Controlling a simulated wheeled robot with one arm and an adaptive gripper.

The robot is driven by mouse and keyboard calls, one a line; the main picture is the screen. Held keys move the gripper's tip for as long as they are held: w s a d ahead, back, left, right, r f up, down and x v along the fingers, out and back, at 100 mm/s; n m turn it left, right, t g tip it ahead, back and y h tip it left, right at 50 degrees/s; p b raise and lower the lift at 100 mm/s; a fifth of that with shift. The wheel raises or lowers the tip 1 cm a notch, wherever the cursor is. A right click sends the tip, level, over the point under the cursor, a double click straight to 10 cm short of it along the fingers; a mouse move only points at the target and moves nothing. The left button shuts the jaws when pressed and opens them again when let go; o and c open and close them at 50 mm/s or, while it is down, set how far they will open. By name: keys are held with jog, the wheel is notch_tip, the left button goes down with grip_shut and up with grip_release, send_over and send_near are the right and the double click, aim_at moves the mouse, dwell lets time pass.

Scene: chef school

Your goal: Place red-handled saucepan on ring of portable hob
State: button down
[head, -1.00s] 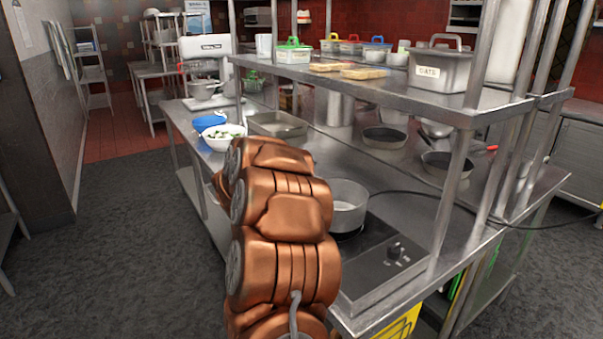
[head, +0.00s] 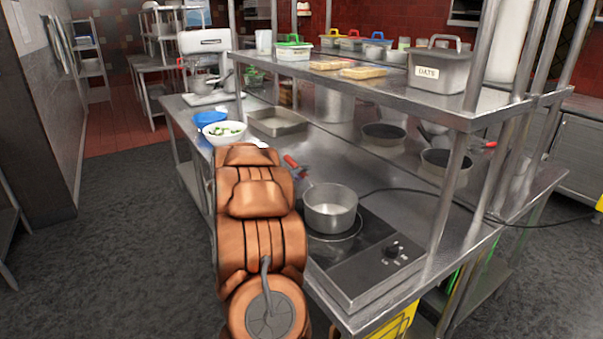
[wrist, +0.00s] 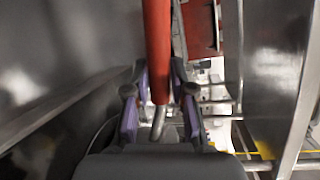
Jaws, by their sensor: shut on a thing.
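The saucepan (head: 330,210) is a grey metal pot that looks level and empty, directly over the ring (head: 335,238) of the portable hob (head: 365,270) in the head view. The ring's front edge shows below it; whether the base touches the ring or hovers just above, I cannot tell. Its red handle (head: 291,161) points to the back left. In the wrist view the red handle (wrist: 157,45) runs between the two purple-sided fingers of my gripper (wrist: 160,97), which is shut on it. My arm hides much of the gripper in the head view.
A white bowl of green food (head: 224,133), a blue bowl (head: 210,118) and a metal tray (head: 277,123) stand farther back on the counter. The overhead shelf (head: 400,97) and its posts are to the right. A black cable (head: 420,193) runs behind the hob.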

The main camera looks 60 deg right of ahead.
jog(key=c, duration=1)
grip_release()
jog(key=shift+r, duration=0.1)
jog(key=shift+w+a, duration=0.1)
jog(key=shift+a, duration=0.2)
jog(key=b+v, duration=0.3)
jog(key=v, duration=0.8)
jog(key=shift+a+b, duration=0.25)
jog(key=shift+b, duration=0.05)
